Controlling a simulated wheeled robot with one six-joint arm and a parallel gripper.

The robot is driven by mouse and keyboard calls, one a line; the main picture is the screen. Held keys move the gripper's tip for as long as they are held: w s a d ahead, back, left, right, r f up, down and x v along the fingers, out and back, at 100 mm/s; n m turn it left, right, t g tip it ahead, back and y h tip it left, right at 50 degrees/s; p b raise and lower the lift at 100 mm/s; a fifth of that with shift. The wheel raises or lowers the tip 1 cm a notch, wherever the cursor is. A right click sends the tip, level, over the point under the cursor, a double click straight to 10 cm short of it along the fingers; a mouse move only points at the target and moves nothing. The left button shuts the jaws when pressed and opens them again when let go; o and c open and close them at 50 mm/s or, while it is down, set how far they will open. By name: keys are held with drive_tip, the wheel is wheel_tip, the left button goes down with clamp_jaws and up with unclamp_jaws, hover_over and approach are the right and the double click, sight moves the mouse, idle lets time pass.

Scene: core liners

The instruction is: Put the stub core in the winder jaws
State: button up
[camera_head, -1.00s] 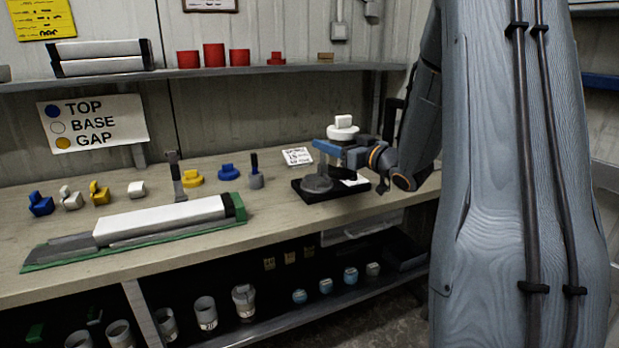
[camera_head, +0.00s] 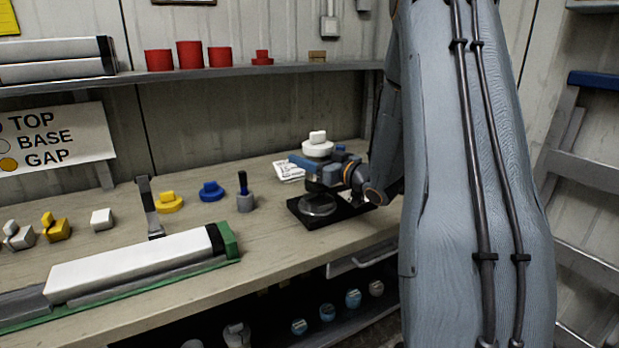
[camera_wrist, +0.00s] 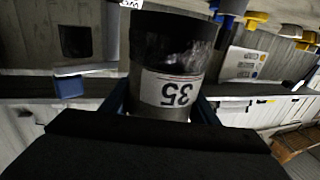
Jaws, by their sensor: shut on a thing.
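My gripper (camera_head: 325,172) is over the bench, above a black base plate (camera_head: 343,212) with a round grey piece (camera_head: 318,206) on it. I cannot tell whether that piece is the winder jaws. In the wrist view the two blue fingers of my gripper (camera_wrist: 163,105) are shut around the stub core, a dark and grey cylinder (camera_wrist: 177,55) with a white label reading 35, upside down in the picture. A white cap with a tab (camera_head: 318,147) shows just above the gripper; how it meets the core is hidden. The core's lower end is not clear in the head view.
A long white liner (camera_head: 130,266) lies in front. A white card (camera_head: 288,171) lies behind the base plate.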

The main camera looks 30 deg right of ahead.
sight(310, 174)
drive_tip(key=shift+f+p, duration=0.3)
drive_tip(key=shift+f, duration=2.2)
drive_tip(key=shift+f, duration=0.1)
drive_tip(key=o, duration=1.6)
drive_tip(key=shift+f, duration=0.1)
drive_tip(key=shift+s+d, duration=0.1)
drive_tip(key=shift+s, duration=0.15)
drive_tip(key=b+v, duration=0.1)
drive_tip(key=v, duration=1)
drive_tip(key=shift+s+b, duration=0.25)
drive_tip(key=shift+b, duration=0.1)
drive_tip(key=shift+s, duration=0.1)
